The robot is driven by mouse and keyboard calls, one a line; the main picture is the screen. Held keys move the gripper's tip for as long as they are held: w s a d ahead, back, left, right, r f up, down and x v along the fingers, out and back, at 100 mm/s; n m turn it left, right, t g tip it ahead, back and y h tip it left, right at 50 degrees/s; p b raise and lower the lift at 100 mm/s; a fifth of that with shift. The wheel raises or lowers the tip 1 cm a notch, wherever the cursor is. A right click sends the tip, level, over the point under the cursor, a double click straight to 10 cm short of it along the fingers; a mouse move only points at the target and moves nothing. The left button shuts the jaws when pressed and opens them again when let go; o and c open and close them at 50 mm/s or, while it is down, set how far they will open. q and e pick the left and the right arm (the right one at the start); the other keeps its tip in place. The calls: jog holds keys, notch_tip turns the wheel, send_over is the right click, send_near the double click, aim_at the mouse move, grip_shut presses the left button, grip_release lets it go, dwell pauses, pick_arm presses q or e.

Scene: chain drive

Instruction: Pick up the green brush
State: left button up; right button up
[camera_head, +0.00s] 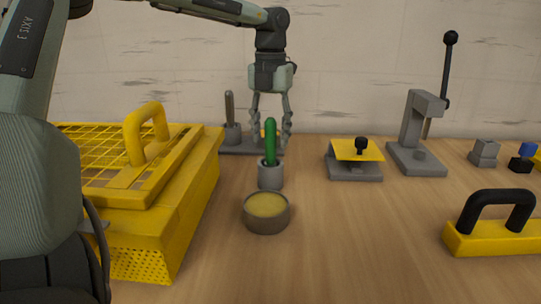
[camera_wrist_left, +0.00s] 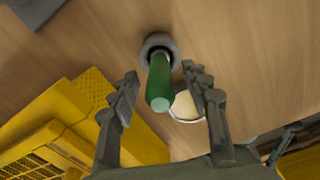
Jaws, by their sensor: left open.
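The green brush (camera_head: 270,140) stands upright in a small grey round holder (camera_head: 270,175), its green handle pointing up. Its lower end is hidden inside the holder. In the left wrist view the brush (camera_wrist_left: 160,82) points toward the camera, with the holder ring (camera_wrist_left: 158,42) around its base. My left gripper (camera_head: 271,138) is open above the holder and points down, its fingers on either side of the upper handle. In the left wrist view the gripper (camera_wrist_left: 160,77) has visible gaps between both fingers and the brush. My right gripper is not in view.
A round bowl with yellowish contents (camera_head: 266,212) stands just in front of the holder. A yellow crate (camera_head: 190,215) is to the left. A grey holder with a rod (camera_head: 231,130) stands behind. A yellow-plated fixture (camera_head: 355,165) and lever press (camera_head: 415,150) stand right.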

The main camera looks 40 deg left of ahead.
pick_arm(q)
jog(key=shift+f, duration=0.65)
grip_shut()
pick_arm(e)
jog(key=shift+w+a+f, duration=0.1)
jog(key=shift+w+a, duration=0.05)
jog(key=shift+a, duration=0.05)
pick_arm(q)
jog(key=shift+r, duration=0.1)
